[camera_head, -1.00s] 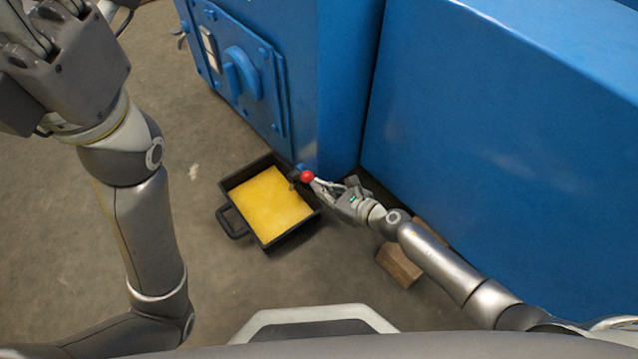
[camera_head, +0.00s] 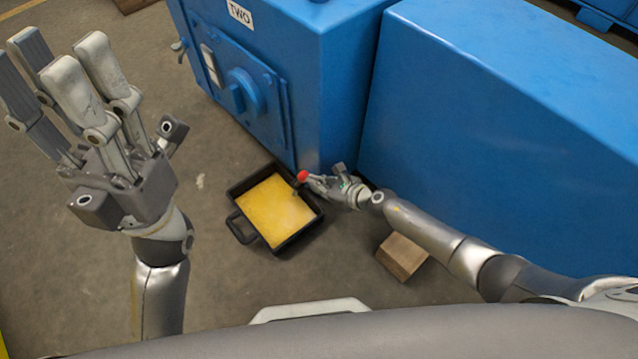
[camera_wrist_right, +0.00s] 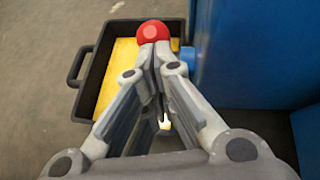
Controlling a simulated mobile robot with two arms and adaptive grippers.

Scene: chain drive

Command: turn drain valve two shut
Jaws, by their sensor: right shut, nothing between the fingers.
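The blue gearbox housing marked TWO (camera_head: 240,13) stands at upper middle in the head view. A red ball knob (camera_head: 302,176) is low by its near corner, above the right side of the drip tray; its lever is mostly hidden. The knob also shows in the right wrist view (camera_wrist_right: 153,31), just beyond my fingertips. My right gripper (camera_head: 309,181) is shut with nothing between its fingers, its tips at or against the knob; I cannot tell whether they touch. My left gripper (camera_head: 80,85) is raised at left, fingers spread, open and empty.
A black drip tray (camera_head: 238,228) with yellow liquid sits on the floor under the knob. A wooden block (camera_head: 402,256) lies to its right. A large blue guard (camera_head: 500,150) fills the right side. The floor left of the tray is clear.

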